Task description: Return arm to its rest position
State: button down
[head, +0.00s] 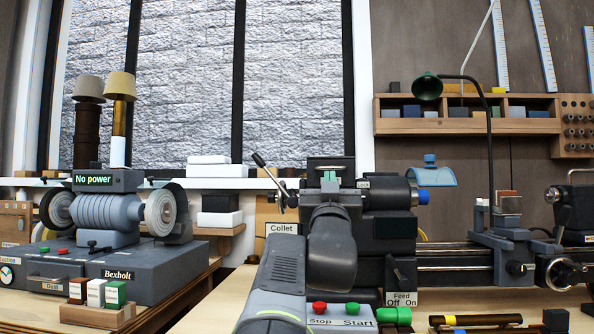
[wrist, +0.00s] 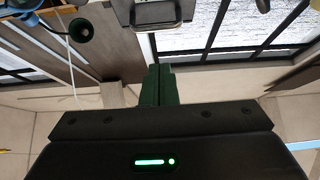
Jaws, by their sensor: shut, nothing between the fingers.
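My gripper (wrist: 158,70) shows in the wrist view as two dark green fingers pressed together, with nothing between them. The dark gripper body with a lit green strip fills the lower part of that view. In the head view my arm rises from the bottom centre, folded, in front of the lathe (head: 388,240). The fingers are hard to make out there against the machine behind. The gripper appears clear of any object in the wrist view, which looks upside down.
A wall shelf (head: 470,125) hangs behind.

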aim_at(329, 158)
jog(key=shift+s+f, duration=0.2)
jog(key=shift+f, duration=0.05)
jog(key=shift+r, duration=0.1)
jog(key=f+b+x, duration=0.1)
jog(key=b+x, duration=0.1)
jog(key=x, duration=0.6)
jog(key=shift+w+r, duration=0.2)
jog(key=shift+w, duration=0.3)
dwell(0.4)
